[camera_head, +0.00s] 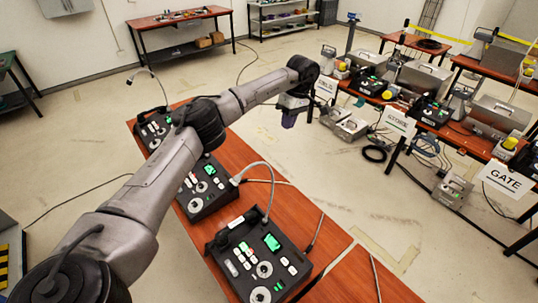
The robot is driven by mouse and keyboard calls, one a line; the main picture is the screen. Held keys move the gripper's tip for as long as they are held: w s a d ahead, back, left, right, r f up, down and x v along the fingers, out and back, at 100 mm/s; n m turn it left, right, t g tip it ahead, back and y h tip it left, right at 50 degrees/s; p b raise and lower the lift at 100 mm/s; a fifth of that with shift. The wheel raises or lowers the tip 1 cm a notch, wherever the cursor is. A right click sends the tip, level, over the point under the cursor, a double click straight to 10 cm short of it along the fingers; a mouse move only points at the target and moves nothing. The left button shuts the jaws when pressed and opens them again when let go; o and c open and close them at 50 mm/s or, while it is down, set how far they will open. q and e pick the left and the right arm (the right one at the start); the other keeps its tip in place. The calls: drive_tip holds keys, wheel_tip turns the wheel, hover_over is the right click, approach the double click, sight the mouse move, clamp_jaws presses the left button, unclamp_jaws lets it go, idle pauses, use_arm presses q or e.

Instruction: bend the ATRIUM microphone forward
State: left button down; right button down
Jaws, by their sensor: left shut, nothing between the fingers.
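Three black paging phone consoles stand in a row on a red-brown table: a far one (152,130), a middle one (198,200) and a near one (236,262). The far console's thin gooseneck microphone (152,73) arches up and to the left. The near console's gooseneck (268,180) arches left, its tip above the middle console. The middle console's own microphone cannot be made out; my arm hides part of that console. I cannot read which one is ATRIUM. My left gripper (289,117) is shut and empty, out past the table's right edge, apart from the consoles. My right gripper is not in view.
Cables lie on the table and floor. Bare floor (290,150) lies between table and benches.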

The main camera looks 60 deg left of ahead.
use_arm(q)
drive_tip(key=shift+s+m, duration=0.3)
drive_tip(key=shift+m, duration=0.4)
drive_tip(key=shift+s+d+f+p, duration=0.1)
drive_tip(key=shift+s+f+p, duration=0.5)
drive_tip(key=shift+s+f, duration=0.85)
drive_tip(key=shift+s+d+f+p, duration=0.15)
drive_tip(key=shift+s+f+p, duration=0.55)
drive_tip(key=shift+f, duration=1.25)
drive_tip(key=shift+s+d+f+p, duration=0.1)
drive_tip(key=shift+s+f+p, duration=0.4)
drive_tip(key=shift+s+f, duration=1)
drive_tip(key=shift+w+d+f, duration=0.1)
drive_tip(key=shift+w+f, duration=0.05)
drive_tip(key=shift+f, duration=0.05)
